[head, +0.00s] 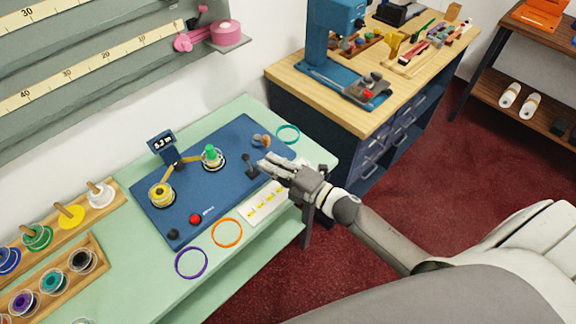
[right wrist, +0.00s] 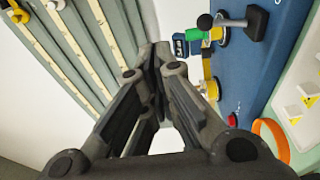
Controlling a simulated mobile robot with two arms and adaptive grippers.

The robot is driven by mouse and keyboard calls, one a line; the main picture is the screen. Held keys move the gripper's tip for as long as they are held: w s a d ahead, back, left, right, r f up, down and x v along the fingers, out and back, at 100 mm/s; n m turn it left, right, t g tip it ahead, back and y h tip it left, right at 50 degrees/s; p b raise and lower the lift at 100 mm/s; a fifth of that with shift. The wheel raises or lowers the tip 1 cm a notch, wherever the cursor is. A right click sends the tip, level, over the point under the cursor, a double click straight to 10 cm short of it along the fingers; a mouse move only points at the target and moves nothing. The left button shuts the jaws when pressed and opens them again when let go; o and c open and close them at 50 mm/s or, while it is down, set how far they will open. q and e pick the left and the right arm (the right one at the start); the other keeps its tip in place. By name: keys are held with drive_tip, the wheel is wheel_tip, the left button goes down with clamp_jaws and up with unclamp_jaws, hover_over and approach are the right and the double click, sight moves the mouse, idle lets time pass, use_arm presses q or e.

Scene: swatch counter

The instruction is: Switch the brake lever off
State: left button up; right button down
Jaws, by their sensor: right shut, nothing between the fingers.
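The brake lever (head: 252,172) is a small black lever on the right part of the blue winder board (head: 190,195). In the right wrist view the lever (right wrist: 205,21) shows a round black knob on a grey rod that juts out from a black base. My right gripper (head: 266,163) is shut and empty, its fingertips close beside the lever on its right. In the right wrist view the shut fingers (right wrist: 157,52) lie left of and below the knob, apart from it. I cannot read any on/off mark. My left gripper is not in view.
The board also bears a green spool (head: 211,153), a yellow spool (head: 161,194), a display (head: 163,146) and a red button (head: 195,219). A teal ring (head: 288,134) lies behind my gripper.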

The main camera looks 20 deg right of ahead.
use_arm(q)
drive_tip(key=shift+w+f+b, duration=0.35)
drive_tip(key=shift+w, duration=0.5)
use_arm(e)
drive_tip(key=s+d+r, duration=0.2)
drive_tip(key=s+r, duration=0.1)
drive_tip(key=s, duration=0.1)
drive_tip(key=shift+s+d+r, duration=0.25)
drive_tip(key=shift+s, duration=0.05)
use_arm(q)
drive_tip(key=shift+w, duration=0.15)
use_arm(e)
drive_tip(key=shift+f, duration=0.1)
